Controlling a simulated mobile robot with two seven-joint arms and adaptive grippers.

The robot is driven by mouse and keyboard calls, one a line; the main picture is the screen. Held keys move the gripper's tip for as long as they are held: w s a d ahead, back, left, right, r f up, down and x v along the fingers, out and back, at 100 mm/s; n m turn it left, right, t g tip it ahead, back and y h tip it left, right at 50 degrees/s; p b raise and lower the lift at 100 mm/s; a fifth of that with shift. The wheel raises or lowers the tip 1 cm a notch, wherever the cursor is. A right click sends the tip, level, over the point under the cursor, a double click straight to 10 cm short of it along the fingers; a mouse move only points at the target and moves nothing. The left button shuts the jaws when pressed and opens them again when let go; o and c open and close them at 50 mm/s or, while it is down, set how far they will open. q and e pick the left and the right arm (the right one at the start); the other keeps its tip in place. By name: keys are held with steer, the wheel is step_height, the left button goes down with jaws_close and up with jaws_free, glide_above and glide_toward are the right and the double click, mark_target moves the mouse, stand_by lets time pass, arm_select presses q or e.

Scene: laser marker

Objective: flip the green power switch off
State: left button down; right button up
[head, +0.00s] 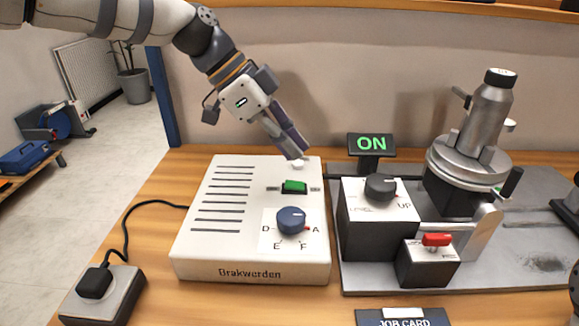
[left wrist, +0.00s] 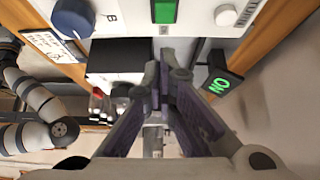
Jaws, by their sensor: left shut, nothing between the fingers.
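The green power switch (head: 294,187) sits on the top face of the white control box (head: 215,230), above the blue knob (head: 291,220). It also shows in the left wrist view (left wrist: 164,11) at the top middle, beyond my fingertips. My left gripper (head: 298,153) is shut and empty. Its fingertips are above the back edge of the box, behind the switch and apart from it. An ON sign (head: 371,143) with green letters stands to the right of the box. My right gripper is not in view.
Right of the box stand a black-and-white unit with a dark knob (head: 380,187), a red switch (head: 436,240) and a metal machine (head: 480,140). A power block (head: 103,295) with a black cable is at the left. A job card (head: 402,316) lies in front.

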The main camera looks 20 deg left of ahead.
mark_target(289, 185)
arm_select(q)
steer(key=shift+a+f, duration=0.1)
steer(key=shift+f, duration=2.2)
